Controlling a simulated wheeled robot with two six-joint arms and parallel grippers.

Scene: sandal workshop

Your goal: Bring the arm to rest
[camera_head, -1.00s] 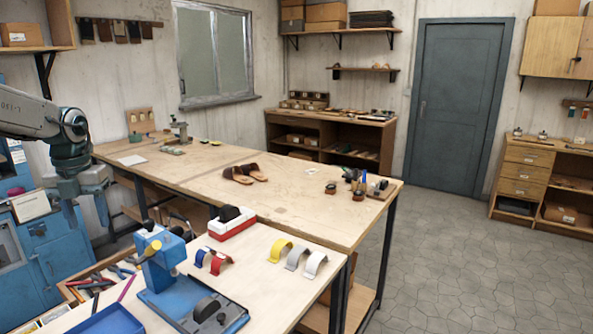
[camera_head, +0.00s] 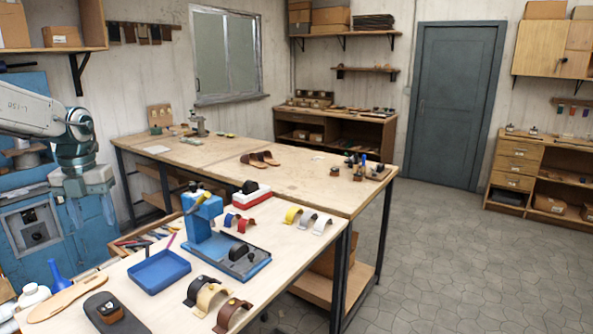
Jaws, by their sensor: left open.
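My left arm comes in from the left edge, and its gripper (camera_head: 92,212) hangs with the fingers pointing down, open and empty. It is in front of the blue machine, left of the near workbench (camera_head: 290,256), and touches nothing that I can see. The right gripper is not in view.
On the near bench stand a blue press (camera_head: 203,218), a blue tray (camera_head: 160,271), several curved straps (camera_head: 232,315) and a wooden sole shape (camera_head: 67,297). Brown sandals (camera_head: 260,159) lie on the far bench (camera_head: 200,156). The floor (camera_head: 440,260) at right is clear.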

